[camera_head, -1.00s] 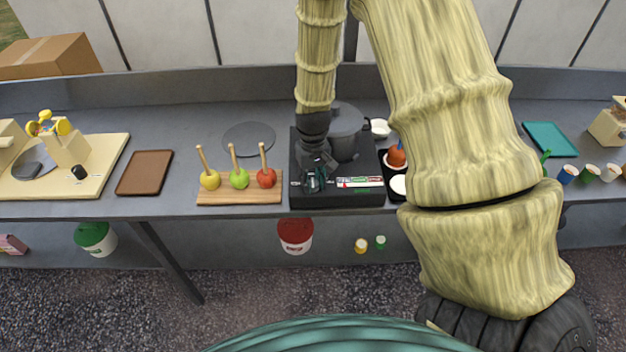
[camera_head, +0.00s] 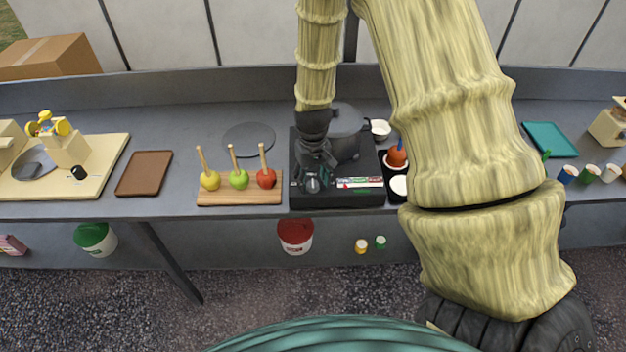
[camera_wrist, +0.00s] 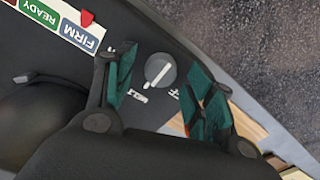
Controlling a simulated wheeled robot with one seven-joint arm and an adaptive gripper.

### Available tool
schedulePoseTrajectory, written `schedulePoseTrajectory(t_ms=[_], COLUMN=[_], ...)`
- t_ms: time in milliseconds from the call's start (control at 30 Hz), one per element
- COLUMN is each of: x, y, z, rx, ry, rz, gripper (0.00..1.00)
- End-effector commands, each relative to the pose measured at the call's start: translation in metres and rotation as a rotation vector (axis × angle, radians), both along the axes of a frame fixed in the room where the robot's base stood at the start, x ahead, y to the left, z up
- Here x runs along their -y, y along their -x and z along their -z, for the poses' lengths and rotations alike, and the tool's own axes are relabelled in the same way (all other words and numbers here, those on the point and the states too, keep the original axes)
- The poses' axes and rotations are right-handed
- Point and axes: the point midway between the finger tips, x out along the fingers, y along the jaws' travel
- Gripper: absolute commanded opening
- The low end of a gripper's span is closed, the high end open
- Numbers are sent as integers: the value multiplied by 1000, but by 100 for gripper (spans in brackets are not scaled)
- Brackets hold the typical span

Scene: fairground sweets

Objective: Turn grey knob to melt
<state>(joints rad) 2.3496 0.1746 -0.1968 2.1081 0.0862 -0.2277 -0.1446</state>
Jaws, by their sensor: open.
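The grey knob (camera_wrist: 160,71) is round with a white pointer line, set in the black cooker (camera_head: 362,196). White lettering, partly legible, is printed beside it in the wrist view. My gripper (camera_wrist: 158,88) is open, its green-padded fingers on either side of the knob, with gaps to it in the picture. In the head view my gripper (camera_head: 314,178) is at the cooker's front left, and the knob (camera_head: 313,185) shows just below the fingers. I cannot tell whether a finger touches it. The label strip (camera_head: 360,182) has coloured fields, among them READY and FIRM (camera_wrist: 80,36), and a red pointer (camera_wrist: 87,18).
A dark pot (camera_head: 345,125) stands on the cooker behind my gripper. A wooden board (camera_head: 225,201) with three apples on sticks is close on the left. A black tray (camera_head: 385,165) with a red apple is on the right. The counter's front edge lies just before the cooker.

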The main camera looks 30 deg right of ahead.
Motion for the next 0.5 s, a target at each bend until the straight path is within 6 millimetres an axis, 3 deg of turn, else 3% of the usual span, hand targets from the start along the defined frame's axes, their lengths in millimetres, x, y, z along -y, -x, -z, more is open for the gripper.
schedulePoseTrajectory(t_ms=[500], x=[1], y=[-1], z=[-76], rx=[5], ry=[1], rz=[-1], gripper=[54])
